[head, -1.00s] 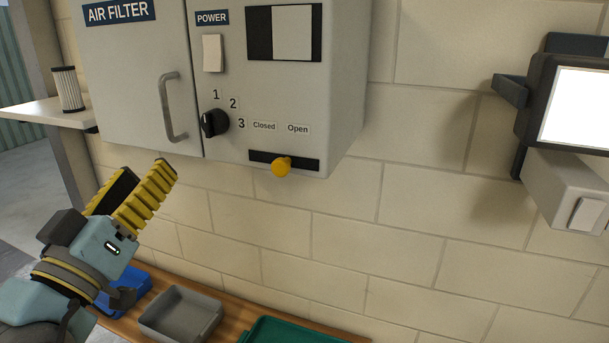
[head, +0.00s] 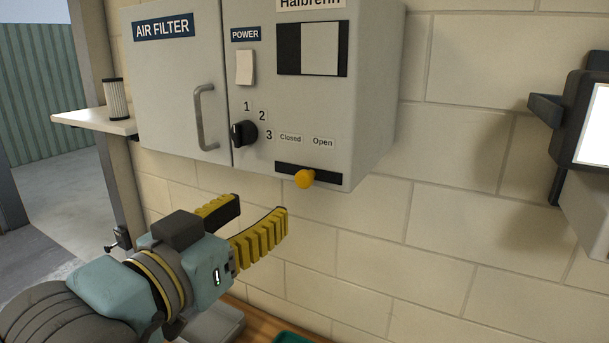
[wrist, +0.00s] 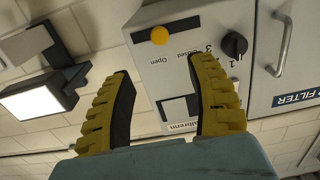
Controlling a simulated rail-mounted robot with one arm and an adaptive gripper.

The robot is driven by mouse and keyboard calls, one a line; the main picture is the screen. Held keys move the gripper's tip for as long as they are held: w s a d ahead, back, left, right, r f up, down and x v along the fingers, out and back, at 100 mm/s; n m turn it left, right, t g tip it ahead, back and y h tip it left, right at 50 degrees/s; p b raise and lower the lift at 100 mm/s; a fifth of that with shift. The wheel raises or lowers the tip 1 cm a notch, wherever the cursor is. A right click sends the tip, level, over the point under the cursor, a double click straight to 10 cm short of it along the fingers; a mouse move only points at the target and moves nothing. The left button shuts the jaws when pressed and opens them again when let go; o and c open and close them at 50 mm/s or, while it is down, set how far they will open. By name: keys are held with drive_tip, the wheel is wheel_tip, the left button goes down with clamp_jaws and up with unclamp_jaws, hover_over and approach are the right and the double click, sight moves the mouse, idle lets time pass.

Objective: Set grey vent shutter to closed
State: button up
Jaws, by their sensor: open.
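The grey vent shutter (head: 320,48) is a pale panel in a black window on the control box, with black showing on both sides of it. Below, a yellow knob (head: 304,179) sits in a dark horizontal slot, between the "Closed" label (head: 290,138) and the "Open" label (head: 322,142), near mid-slot. The knob also shows in the wrist view (wrist: 159,36), where the box appears upside down. My gripper (head: 260,207) is open and empty, below and left of the knob, not touching it. In the wrist view its fingers (wrist: 160,68) stand apart with the box beyond.
Left of the knob are a black rotary dial (head: 243,133), a white power switch (head: 245,67) and the air filter door's handle (head: 206,117). The wall below the box is clear; a wooden bench (head: 262,322) lies below.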

sight(302, 179)
drive_tip(key=p+x, duration=0.2)
drive_tip(key=x, duration=1.1)
drive_tip(key=shift+w, duration=0.25)
clamp_jaws()
